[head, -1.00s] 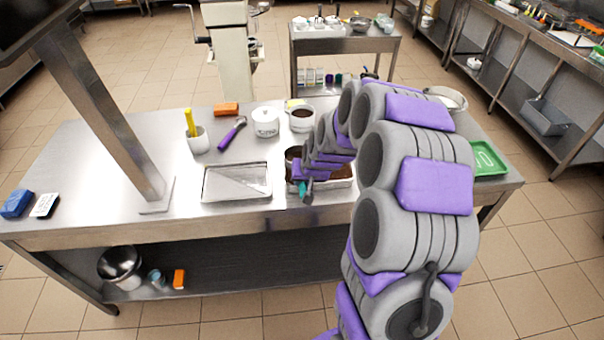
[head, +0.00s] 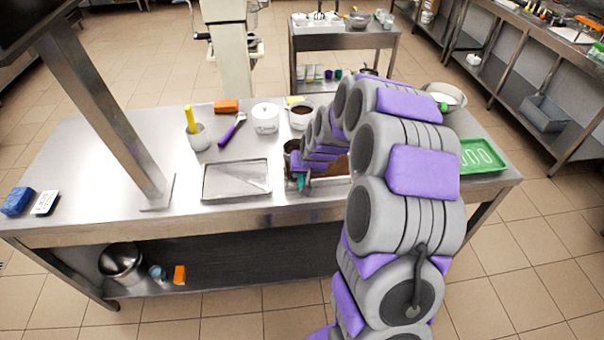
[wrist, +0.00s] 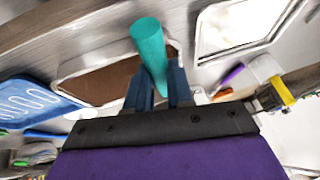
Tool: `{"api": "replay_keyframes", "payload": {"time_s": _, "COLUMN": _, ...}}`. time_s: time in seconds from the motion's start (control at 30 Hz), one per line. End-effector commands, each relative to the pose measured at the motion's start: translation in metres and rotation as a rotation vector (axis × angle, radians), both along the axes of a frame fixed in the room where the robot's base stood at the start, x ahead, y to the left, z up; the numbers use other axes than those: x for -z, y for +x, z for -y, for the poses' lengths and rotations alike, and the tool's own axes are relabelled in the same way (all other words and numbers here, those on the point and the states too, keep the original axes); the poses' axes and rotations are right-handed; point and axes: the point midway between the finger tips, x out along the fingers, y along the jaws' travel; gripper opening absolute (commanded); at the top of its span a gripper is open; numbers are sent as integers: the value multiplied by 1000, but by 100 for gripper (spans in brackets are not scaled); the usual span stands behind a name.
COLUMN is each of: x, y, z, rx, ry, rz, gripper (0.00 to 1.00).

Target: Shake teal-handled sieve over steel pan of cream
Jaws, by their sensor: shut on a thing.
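My gripper (wrist: 158,72) is shut on the teal handle (wrist: 150,48) of the sieve. The teal handle also shows, small, at the end of my arm in the head view (head: 301,183). A dark round rim (head: 291,146), apparently the sieve's bowl, shows just beyond my gripper; its mesh and contents are hidden. The steel pan (head: 204,187) with a pale, smooth inside lies on the table, left of my gripper. It also shows at the top right of the wrist view (wrist: 196,50). My gripper is above the brown-filled pan (head: 335,168), not above the pale one.
A green tray (head: 482,157) is right. A steel post (head: 105,120) rises at left.

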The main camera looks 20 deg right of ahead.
Motion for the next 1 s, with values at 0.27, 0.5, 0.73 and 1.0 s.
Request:
{"api": "replay_keyframes", "payload": {"time_s": 0.27, "x": -2, "y": -1, "z": 0, "rx": 0, "ry": 0, "rz": 2, "gripper": 0}}
{"api": "replay_keyframes", "payload": {"time_s": 0.5, "x": 0, "y": -21, "z": -6, "rx": 1, "ry": -1, "rz": 3, "gripper": 0}}
{"api": "replay_keyframes", "payload": {"time_s": 0.73, "x": -1, "y": 5, "z": 1, "rx": 0, "ry": -1, "rz": 2, "gripper": 0}}
{"api": "replay_keyframes", "payload": {"time_s": 1.0, "x": -1, "y": -4, "z": -1, "rx": 0, "ry": 1, "rz": 1, "gripper": 0}}
